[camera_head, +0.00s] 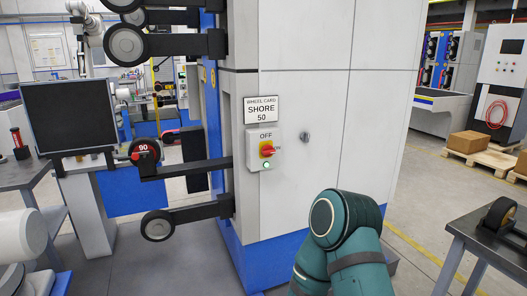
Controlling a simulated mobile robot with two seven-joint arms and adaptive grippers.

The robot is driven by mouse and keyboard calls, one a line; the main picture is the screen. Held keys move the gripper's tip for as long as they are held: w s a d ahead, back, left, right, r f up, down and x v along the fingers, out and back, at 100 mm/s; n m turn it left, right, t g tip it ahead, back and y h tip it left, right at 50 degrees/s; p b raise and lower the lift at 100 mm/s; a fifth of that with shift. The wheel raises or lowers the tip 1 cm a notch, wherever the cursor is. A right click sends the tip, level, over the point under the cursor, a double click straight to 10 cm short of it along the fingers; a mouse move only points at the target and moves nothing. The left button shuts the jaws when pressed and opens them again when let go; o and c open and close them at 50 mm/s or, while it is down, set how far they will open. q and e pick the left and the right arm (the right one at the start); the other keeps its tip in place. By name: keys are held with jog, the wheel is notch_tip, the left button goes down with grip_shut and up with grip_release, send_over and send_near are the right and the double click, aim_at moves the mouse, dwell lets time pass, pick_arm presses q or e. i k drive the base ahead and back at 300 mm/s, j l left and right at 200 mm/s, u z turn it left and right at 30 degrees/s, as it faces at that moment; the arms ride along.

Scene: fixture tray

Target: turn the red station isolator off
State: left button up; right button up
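The word OFF is printed above the handle; the handle's exact angle is too small to tell. A green lamp (267,165) below it looks lit. Nothing touches the handle. A teal arm link of mine rises at the bottom, right of the isolator and apart from it. Neither of my grippers shows in this view.
A sign reading WHEEL CARD SHORE 50 (261,110) is above the isolator. A round grey knob (305,137) is to its right. Black-wheeled arms (160,224) jut left from the cabinet. A dark monitor (70,115) stands left. A table with a wheel (498,213) stands at right.

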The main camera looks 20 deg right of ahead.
aim_at(268, 150)
jog(key=z, duration=1.25)
jog(key=i+j+z, duration=0.15)
jog(key=i, duration=0.25)
jog(key=i+j+z, duration=0.1)
jog(key=i, duration=0.35)
jog(key=i+j+z, duration=0.15)
jog(key=i, duration=0.25)
